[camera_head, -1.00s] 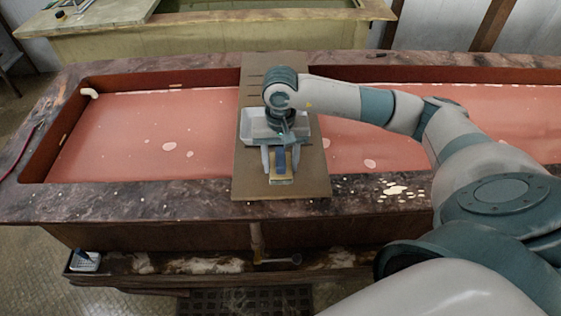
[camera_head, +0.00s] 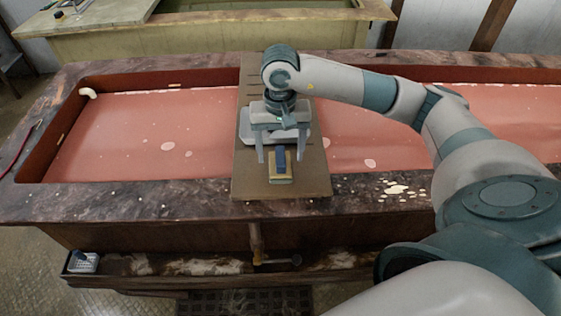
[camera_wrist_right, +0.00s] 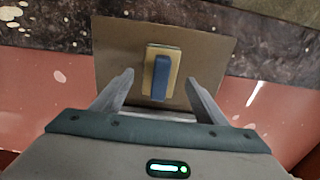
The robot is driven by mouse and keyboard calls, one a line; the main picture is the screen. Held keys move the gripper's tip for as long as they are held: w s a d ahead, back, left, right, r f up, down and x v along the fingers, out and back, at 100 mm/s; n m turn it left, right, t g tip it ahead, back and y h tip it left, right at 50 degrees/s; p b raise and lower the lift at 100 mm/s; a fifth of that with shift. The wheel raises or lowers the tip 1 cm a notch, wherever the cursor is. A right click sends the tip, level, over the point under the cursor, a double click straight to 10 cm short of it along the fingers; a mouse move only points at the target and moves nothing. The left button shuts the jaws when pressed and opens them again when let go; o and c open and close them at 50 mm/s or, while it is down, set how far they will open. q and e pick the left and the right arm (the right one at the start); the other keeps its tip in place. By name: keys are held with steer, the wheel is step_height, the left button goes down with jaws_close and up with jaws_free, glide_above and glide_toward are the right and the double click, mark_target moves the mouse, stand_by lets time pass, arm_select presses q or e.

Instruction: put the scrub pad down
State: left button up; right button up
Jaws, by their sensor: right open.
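The scrub pad (camera_head: 281,169) is a yellowish block with a blue handle on top. It lies flat on the brown board (camera_head: 247,180), near the board's front edge. It also shows in the right wrist view (camera_wrist_right: 161,80), between and ahead of the fingertips. My right gripper (camera_head: 279,158) is open and empty above the board, behind the pad and apart from it. In the right wrist view my right gripper (camera_wrist_right: 160,80) has its fingers spread on either side of the pad's near end. My left gripper is out of view.
The board spans a long trough (camera_head: 130,190) with a reddish, spotted surface (camera_head: 130,135) inside.

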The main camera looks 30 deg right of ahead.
mark_target(280, 156)
step_height(280, 156, up, 8)
steer(key=b, duration=0.2)
steer(key=shift+r+b, duration=0.2)
steer(key=shift+b, duration=0.15)
steer(key=shift+s, duration=0.1)
stand_by(0.6)
